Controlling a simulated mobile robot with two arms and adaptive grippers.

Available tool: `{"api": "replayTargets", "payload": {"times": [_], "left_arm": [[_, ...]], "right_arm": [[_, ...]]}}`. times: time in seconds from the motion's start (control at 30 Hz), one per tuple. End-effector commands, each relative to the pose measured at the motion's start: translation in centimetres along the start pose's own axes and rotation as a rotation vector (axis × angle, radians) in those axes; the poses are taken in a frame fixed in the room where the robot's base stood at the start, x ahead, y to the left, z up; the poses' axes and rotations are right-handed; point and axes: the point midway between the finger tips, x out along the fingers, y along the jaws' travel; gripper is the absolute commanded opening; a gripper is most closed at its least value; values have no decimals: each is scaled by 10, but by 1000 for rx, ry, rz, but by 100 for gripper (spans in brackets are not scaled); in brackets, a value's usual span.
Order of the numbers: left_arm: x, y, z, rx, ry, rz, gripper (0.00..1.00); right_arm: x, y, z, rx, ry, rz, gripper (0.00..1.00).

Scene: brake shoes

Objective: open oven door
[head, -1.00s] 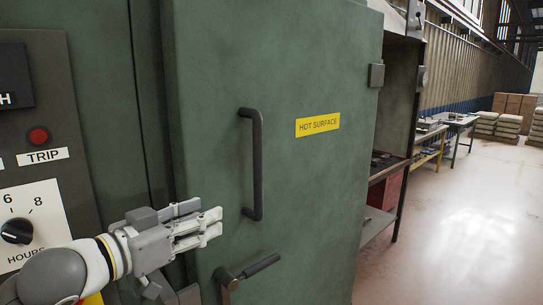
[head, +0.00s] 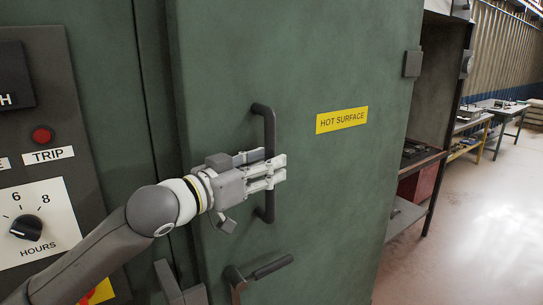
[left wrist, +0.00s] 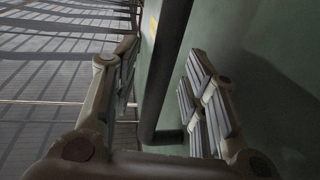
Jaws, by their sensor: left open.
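The green oven door (head: 330,200) fills the middle of the head view, with a yellow HOT SURFACE label (head: 342,120). Its dark vertical bar handle (head: 270,128) is near the door's left side. My left gripper (head: 279,170) is at the handle's middle, with its fingers across the bar. In the left wrist view the bar (left wrist: 168,65) runs between the two open fingers, which do not appear closed on it. A dark latch lever (head: 272,267) sits below the handle. I cannot tell whether the door is fully shut. My right gripper is not in view.
A control panel with a red TRIP button (head: 41,135) and an HOURS knob (head: 26,227) stands at the left. A dark rack (head: 432,110) stands right of the door. Tables (head: 510,110) stand farther back. The floor (head: 480,240) at right is clear.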

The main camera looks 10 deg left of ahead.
Motion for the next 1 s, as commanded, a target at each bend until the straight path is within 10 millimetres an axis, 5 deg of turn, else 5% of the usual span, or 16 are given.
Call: {"api": "replayTargets", "payload": {"times": [0.17,0.5,0.83,1.0], "left_arm": [[16,0,-2,1,1,-1,41],[20,0,0,2,1,-1,41],[20,0,0,1,1,-1,0],[20,0,0,1,1,-1,0]], "right_arm": [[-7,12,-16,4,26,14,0],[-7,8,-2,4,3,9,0],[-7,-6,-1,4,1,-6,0],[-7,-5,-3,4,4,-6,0]]}}
